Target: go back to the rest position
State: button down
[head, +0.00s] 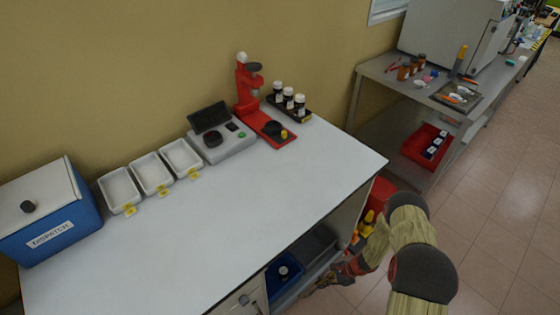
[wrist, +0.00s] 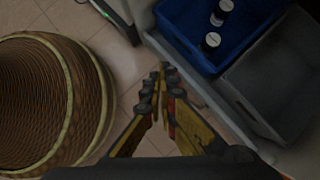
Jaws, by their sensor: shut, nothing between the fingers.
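My gripper (wrist: 163,75) is shut and empty in the wrist view, pointing down past the front edge of a lower shelf. In the head view my gripper (head: 318,281) is low, beside the right front of the white-topped bench (head: 240,215), below its top. My arm comes in from the lower right. A blue bin (wrist: 215,50) holding dark bottles with white caps stands just beyond the fingertips; the gripper looks apart from it. The same blue bin (head: 272,283) shows under the bench in the head view.
A grey tray (wrist: 270,100) lies beside the blue bin. A red bin (head: 376,195) is at the bench's right end. A steel table (head: 372,77) stands behind. The tiled floor at right is open.

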notch_tip(320, 180, up, 35)
jog(key=s+n+g+h, duration=0.1)
jog(key=n+g+h, duration=0.1)
jog(key=n, duration=0.8)
jog(key=s+r+n+t+h, duration=0.1)
jog(key=s+r, duration=0.4)
jog(key=r, duration=0.7)
jog(key=s+r+n+t+h, duration=0.2)
jog(key=s+r+n+t, duration=0.2)
jog(key=r, duration=0.8)
jog(key=s+r+n+t+h, duration=0.1)
jog(key=s+r+n+t, duration=0.1)
jog(key=s+r, duration=0.5)
notch_tip(320, 180, up, 5)
jog(key=shift+d+r+n+t+h, duration=0.15)
jog(key=shift+d+n+t+h, duration=0.1)
jog(key=shift+n+t+h, duration=0.2)
jog(key=c, duration=2.3)
grip_release()
